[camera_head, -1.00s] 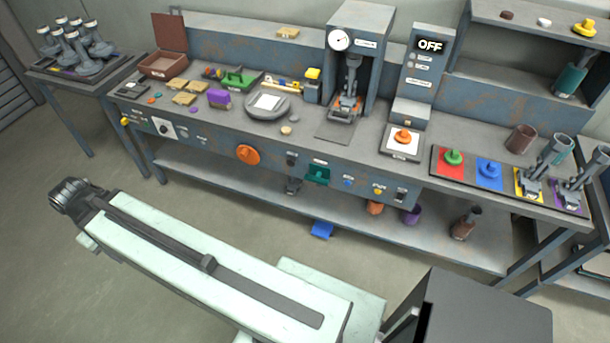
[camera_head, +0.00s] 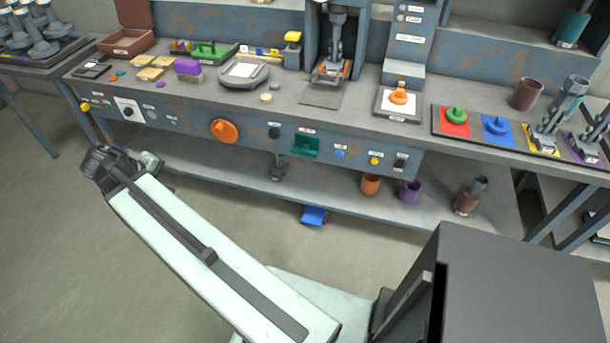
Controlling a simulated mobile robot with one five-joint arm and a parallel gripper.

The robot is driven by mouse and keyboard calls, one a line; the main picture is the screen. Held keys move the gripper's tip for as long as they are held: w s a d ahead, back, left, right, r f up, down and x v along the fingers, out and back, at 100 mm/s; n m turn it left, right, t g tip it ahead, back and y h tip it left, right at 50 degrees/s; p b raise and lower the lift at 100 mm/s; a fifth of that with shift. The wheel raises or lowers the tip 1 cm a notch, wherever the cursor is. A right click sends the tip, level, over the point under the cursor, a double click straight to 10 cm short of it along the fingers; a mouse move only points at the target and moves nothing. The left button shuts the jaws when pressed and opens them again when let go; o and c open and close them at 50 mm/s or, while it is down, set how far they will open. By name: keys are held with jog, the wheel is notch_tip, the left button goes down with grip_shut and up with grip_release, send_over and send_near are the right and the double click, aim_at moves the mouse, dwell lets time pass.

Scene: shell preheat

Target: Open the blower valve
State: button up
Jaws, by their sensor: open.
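An orange round valve handle (camera_head: 224,131) sits on the blue-grey front panel of the workbench, left of centre. Its label is too small to read, so I cannot confirm that it is the blower valve. My arm crosses the lower left of the picture, with a dark joint (camera_head: 110,168) at its upper left end, below and left of the orange handle. A pale part of my arm shows just behind this joint. My gripper's fingers do not show. The handle is clear of my arm and nothing touches it.
The workbench (camera_head: 330,112) carries a press, a scale, coloured pads and small parts. The panel also holds a black knob (camera_head: 128,112), a green bracket (camera_head: 305,146) and several buttons. A blue pedal (camera_head: 314,215) lies below. Open floor lies in front of the bench.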

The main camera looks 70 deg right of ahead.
jog(key=s+d+f+m+g+h+b, duration=0.2)
jog(key=s+d+f+b, duration=0.3)
jog(key=d+f+b, duration=0.5)
jog(key=m+g+h+b, duration=0.3)
jog(key=g+h+b, duration=0.35)
jog(key=b, duration=1.25)
send_near(300, 153)
jog(key=s+d+g+y, duration=0.1)
jog(key=d+y, duration=0.1)
jog(key=d, duration=0.1)
jog(key=shift+s+d+r+g, duration=0.1)
jog(key=shift+s+d+g, duration=0.25)
jog(key=shift+s+d, duration=0.15)
jog(key=x, duration=0.7)
jog(key=shift+d, duration=0.15)
grip_shut()
